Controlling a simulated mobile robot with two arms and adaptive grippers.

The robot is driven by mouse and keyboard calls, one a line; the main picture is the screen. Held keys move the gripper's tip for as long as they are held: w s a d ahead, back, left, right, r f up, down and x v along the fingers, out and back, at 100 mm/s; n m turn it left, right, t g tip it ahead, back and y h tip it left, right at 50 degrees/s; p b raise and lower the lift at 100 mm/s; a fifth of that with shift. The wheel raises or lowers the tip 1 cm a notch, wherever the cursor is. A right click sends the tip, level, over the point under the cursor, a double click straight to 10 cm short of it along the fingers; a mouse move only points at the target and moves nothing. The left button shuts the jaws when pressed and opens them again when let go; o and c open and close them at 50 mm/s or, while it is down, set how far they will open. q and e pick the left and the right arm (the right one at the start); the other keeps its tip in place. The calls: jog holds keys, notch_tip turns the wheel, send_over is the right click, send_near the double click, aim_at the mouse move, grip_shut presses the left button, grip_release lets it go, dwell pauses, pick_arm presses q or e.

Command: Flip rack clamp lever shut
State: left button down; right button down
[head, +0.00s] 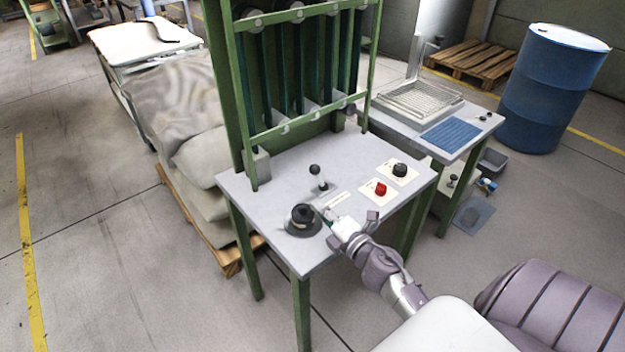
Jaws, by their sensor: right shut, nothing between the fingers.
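A small lever with a black ball knob (315,170) stands roughly upright on the grey table top (265,180), in front of the green rack (300,70). Its short stem rises from a small dark base. I cannot tell whether it is the clamp lever or how its clamp stands. My right gripper (331,214) is shut and empty. It is over the table's front part, nearer than the lever and to its lower right, with a visible gap between them. The fingertips are small and partly hidden by the hand. My left gripper is out of view.
A large black round knob (303,217) stands just left of my right gripper. A red knob (381,188) and a black knob (399,170) sit on pale plates to the right. A side table holds a wire basket (418,100) and blue mat (450,135).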

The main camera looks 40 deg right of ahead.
aim_at(316, 165)
jog(key=w, duration=0.7)
jog(key=shift+w+r+p, duration=0.15)
jog(key=shift+w+p, duration=0.15)
jog(key=shift+p, duration=0.1)
jog(key=shift+w+d+r, duration=0.1)
jog(key=shift+d, duration=0.5)
jog(key=shift+w+d+r, duration=0.1)
jog(key=shift+d, duration=0.5)
jog(key=shift+w+d, duration=0.1)
jog(key=shift+d, duration=0.55)
jog(key=shift+r+p, duration=0.1)
jog(key=shift+p, duration=0.25)
jog(key=shift+d+r+m+p, duration=0.7)
jog(key=shift+d+m+p, duration=0.15)
jog(key=shift+m+p, duration=0.2)
jog(key=shift+w+d+r+m+p, duration=0.1)
jog(key=shift+d+r+m+p, duration=0.2)
jog(key=shift+d+m+p, duration=0.4)
jog(key=shift+w+d+m+g+p, duration=0.15)
jog(key=shift+d+m+p, duration=0.3)
jog(key=shift+d+m, duration=0.9)
jog(key=shift+w+d+m+g+p, duration=0.15)
jog(key=shift+d+m+p, duration=0.3)
jog(key=shift+d+m, duration=0.85)
